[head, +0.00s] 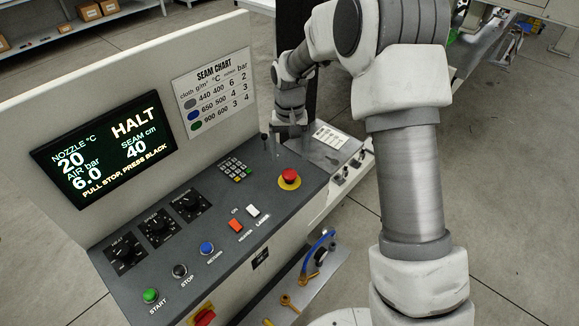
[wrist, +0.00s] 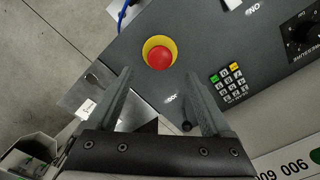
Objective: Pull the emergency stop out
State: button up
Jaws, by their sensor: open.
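The emergency stop is a red mushroom button (head: 289,175) on a yellow ring, at the right part of the dark sloping control panel (head: 215,215). In the wrist view the red button (wrist: 159,57) lies beyond my fingertips, roughly midway between them. My gripper (wrist: 158,75) is open and empty, and its fingers do not touch the button. In the head view my gripper (head: 290,130) is above the panel's far end, behind the button, partly hidden by my wrist. The screen (head: 104,150) reads HALT and "PULL STOP, PRESS BLACK".
A keypad (head: 236,169), a small lever (wrist: 186,126), and orange and white switches (head: 235,225) are near the button. Three knobs (head: 158,227) and green, black and blue buttons (head: 180,271) lie further left. The upright back panel (head: 215,50) bounds the far side.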

aim_at(289, 173)
notch_tip(289, 173, down, 7)
jog(key=shift+r+p, duration=0.2)
jog(key=shift+p, duration=0.1)
grip_shut()
dwell(0.4)
